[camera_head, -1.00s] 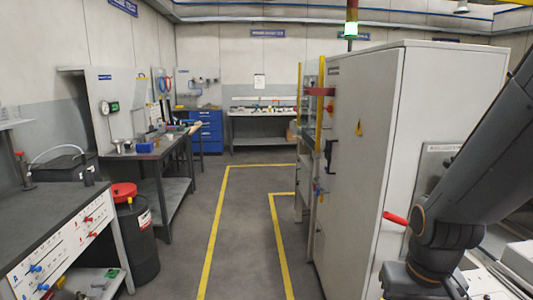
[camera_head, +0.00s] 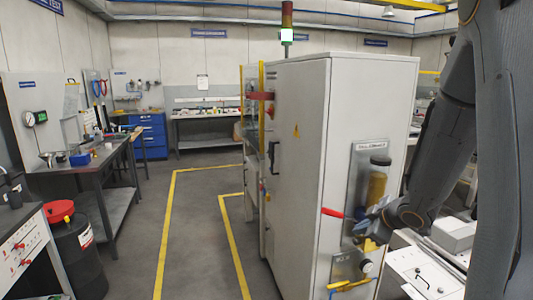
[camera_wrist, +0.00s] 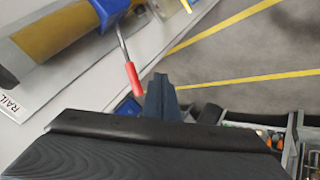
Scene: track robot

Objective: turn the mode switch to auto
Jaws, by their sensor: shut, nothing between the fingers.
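A round dark knob (camera_head: 366,265) sits on a small grey plate (camera_head: 346,267) low on the side of the white cabinet (camera_head: 300,110). It may be the mode switch; its marks and setting are too small to read. My gripper (camera_wrist: 160,90) is shut and empty in the wrist view, pointing past a red-handled lever (camera_wrist: 133,78). In the head view my arm reaches to the cabinet side above the knob, and the gripper's tips are hard to make out there. The knob does not clearly show in the wrist view.
The red lever (camera_head: 332,212) sticks out left beneath an amber cylinder (camera_head: 377,182) on a labelled panel (camera_head: 356,165). This cylinder also fills the upper left of the wrist view (camera_wrist: 60,32). A yellow handle (camera_head: 349,285) lies below the knob. The yellow-lined aisle floor (camera_head: 200,225) is clear.

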